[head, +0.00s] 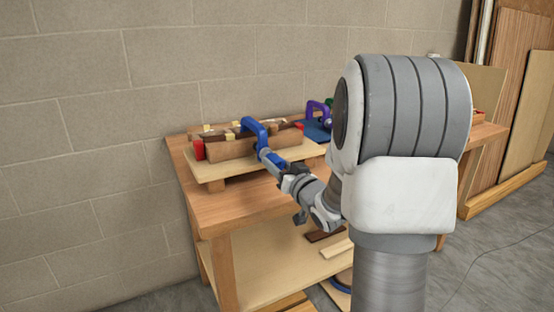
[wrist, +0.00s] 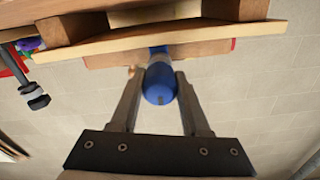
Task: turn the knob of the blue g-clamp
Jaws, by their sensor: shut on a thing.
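The blue g-clamp (head: 255,133) sits over a wooden form with a dark strip, on a light board on the workbench. Its frame arches over the form, and its screw end points toward my arm. My gripper (head: 282,170) is at that end. In the wrist view my gripper (wrist: 160,82) has one finger on each side of the clamp's round blue knob (wrist: 160,86) and is shut on it. The knob's end faces the wrist camera. The clamp's far jaw is hidden behind the form in the head view.
The workbench (head: 215,207) has bare top in front of the board. A purple clamp (head: 318,108) stands behind, near a blue piece (head: 315,131). Red parts (head: 198,150) flank the form. A black clamp handle (wrist: 37,98) hangs left in the wrist view. A block wall is behind.

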